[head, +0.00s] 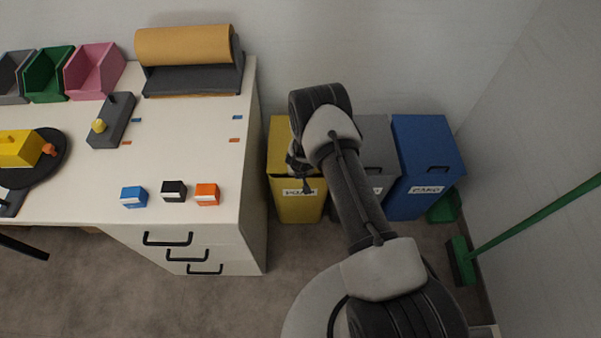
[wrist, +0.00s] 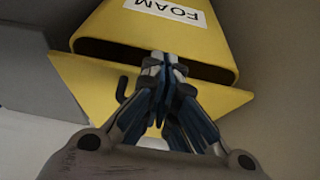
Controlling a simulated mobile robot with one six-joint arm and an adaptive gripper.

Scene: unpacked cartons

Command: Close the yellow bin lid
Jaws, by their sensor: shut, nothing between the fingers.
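The yellow bin (head: 298,208) stands against the back wall, right of the white desk. Its front label reads FOAM in the wrist view (wrist: 215,35). The yellow lid (wrist: 85,88) shows there as a flat panel, with a dark gap between it and the bin body, so it stands partly open. A black handle (wrist: 122,90) on the lid shows beside the fingers. My gripper (wrist: 163,62) is shut and empty, its fingertips in front of the lid and gap; I cannot tell whether they touch. In the head view my gripper (head: 305,186) is at the bin's upper front, and my arm hides part of the bin.
A grey bin (head: 376,135) and a blue bin (head: 422,150) stand to the right. The white desk (head: 190,125) with drawers is close on the left. A green broom (head: 530,222) leans at the far right. Some floor in front of the bins is clear.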

